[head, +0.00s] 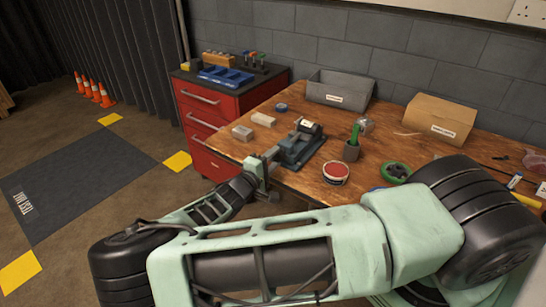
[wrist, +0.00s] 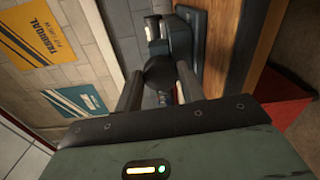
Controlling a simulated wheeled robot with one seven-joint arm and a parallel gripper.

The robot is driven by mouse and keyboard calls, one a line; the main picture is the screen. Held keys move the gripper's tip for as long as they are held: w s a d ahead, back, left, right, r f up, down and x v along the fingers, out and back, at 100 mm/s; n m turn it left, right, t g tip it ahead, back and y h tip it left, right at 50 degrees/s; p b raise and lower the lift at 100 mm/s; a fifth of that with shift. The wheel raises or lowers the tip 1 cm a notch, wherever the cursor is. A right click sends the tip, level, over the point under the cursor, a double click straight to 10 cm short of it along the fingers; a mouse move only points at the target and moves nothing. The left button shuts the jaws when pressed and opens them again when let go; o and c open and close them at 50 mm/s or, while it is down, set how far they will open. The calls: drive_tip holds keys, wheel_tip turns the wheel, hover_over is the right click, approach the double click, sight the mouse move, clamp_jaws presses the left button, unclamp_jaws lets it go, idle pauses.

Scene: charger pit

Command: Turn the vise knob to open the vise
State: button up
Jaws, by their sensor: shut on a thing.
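The blue-grey vise (head: 293,149) is on the wooden workbench (head: 222,142), near its front left edge. It also shows in the wrist view (wrist: 181,45). The dark round vise knob (wrist: 159,70) is between the two fingers of my gripper (wrist: 159,80). My gripper (head: 262,166) is shut on the knob, in front of the vise at the bench edge. In the head view the gripper and arm hide most of the knob.
A red drawer cabinet (head: 198,108) stands left of the bench.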

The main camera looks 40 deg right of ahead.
drive_tip(key=n+p, duration=0.1)
drive_tip(key=n, duration=0.4)
drive_tip(key=shift+a+r+n+p, duration=0.1)
drive_tip(key=shift+n+p, duration=0.2)
drive_tip(key=shift+p, duration=0.1)
drive_tip(key=n+p, duration=0.1)
drive_tip(key=n, duration=0.3)
drive_tip(key=shift+w, duration=0.1)
drive_tip(key=n+p, duration=0.1)
drive_tip(key=n, duration=0.4)
drive_tip(key=shift+n, duration=0.4)
drive_tip(key=n+p, duration=0.1)
drive_tip(key=n, duration=0.9)
drive_tip(key=shift+w, duration=0.1)
drive_tip(key=n, duration=0.5)
drive_tip(key=shift+f, duration=0.2)
drive_tip(key=n, duration=0.5)
drive_tip(key=shift+n, duration=2.7)
